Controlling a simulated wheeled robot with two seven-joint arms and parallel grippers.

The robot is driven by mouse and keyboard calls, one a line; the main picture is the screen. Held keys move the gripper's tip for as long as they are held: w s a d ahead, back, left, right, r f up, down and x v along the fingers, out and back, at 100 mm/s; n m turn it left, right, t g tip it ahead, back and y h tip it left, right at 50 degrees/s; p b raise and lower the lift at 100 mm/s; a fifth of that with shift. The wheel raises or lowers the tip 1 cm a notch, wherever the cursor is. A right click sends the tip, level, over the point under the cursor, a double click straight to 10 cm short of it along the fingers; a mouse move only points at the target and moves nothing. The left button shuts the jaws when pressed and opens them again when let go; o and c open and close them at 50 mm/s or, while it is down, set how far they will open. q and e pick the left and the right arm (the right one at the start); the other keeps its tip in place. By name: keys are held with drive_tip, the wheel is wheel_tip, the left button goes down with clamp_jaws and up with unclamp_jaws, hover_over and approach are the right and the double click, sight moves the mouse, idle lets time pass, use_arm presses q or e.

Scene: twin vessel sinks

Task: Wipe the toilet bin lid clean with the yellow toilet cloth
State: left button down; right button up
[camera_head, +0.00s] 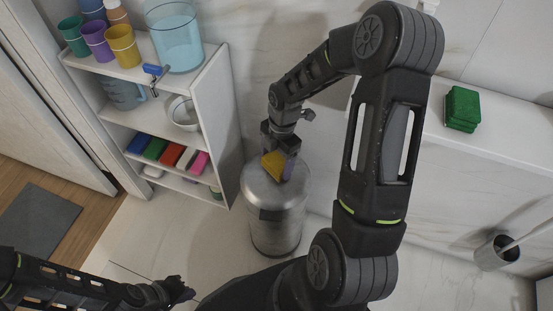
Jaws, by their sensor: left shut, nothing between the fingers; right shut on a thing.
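The toilet bin (277,222) is a metal cylinder standing on the floor in the middle of the head view. Its round lid (259,188) faces up. My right gripper (279,160) is over the lid, shut on the yellow cloth (273,164). The cloth is low at the lid's far side and seems to touch it, though the exact contact is hard to tell. The gripper hides part of the lid. My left gripper (186,291) is shut and empty at the lower left, well away from the bin.
A white shelf unit (225,105) stands left of the bin with cups, a clear bucket (174,38), a bowl (183,113) and coloured cloths. A green cloth stack (462,108) lies on the ledge at right. A toilet brush holder (495,253) is at the lower right.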

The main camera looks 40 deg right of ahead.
sight(275, 172)
drive_tip(key=shift+s+a+r, duration=0.15)
drive_tip(key=shift+s+a, duration=1.1)
drive_tip(key=shift+s, duration=0.15)
drive_tip(key=shift+f, duration=0.2)
drive_tip(key=shift+w+d+r+p, duration=0.1)
drive_tip(key=shift+w+d+p, duration=0.4)
drive_tip(key=shift+w+d, duration=0.85)
drive_tip(key=shift+w, duration=0.15)
drive_tip(key=shift+r+p, duration=0.15)
drive_tip(key=shift+p, duration=0.2)
drive_tip(key=shift+r+p, duration=0.5)
